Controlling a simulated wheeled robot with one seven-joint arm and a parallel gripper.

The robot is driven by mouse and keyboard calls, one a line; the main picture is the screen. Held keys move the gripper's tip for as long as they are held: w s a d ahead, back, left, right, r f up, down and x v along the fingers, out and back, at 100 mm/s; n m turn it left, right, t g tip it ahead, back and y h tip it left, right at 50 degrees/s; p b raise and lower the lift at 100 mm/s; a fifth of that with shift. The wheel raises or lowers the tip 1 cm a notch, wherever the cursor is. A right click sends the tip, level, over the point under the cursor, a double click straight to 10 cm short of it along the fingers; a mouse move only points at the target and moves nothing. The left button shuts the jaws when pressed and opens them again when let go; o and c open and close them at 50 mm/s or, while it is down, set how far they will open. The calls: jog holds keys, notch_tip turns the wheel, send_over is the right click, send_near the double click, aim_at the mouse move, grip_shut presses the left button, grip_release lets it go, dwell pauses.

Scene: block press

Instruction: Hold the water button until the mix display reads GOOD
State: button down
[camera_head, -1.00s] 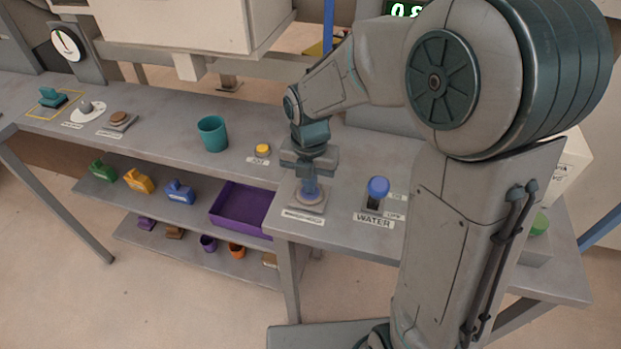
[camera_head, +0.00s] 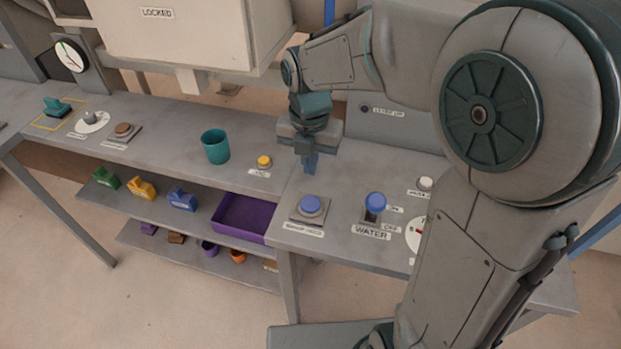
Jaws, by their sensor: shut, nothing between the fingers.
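My gripper (camera_head: 310,168) is shut and empty, pointing down. No mix display shows in the current view.
A yellow button (camera_head: 264,161) and a teal cup (camera_head: 215,146) stand left of my gripper. A white button (camera_head: 425,183) and a partly hidden dial (camera_head: 413,234) are at right. A purple tray (camera_head: 240,218) is on the shelf below. A box marked LOCKED (camera_head: 180,30) hangs above.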

aim_at(310, 202)
jog(key=shift+w+r, duration=0.1)
jog(key=shift+r, duration=1.6)
dwell(1.0)
jog(key=shift+a+r, duration=0.2)
jog(key=shift+r, duration=0.3)
jog(key=f, duration=1.4)
jog(key=shift+s+d, duration=0.15)
jog(key=shift+s, duration=0.05)
jog(key=shift+f, duration=0.15)
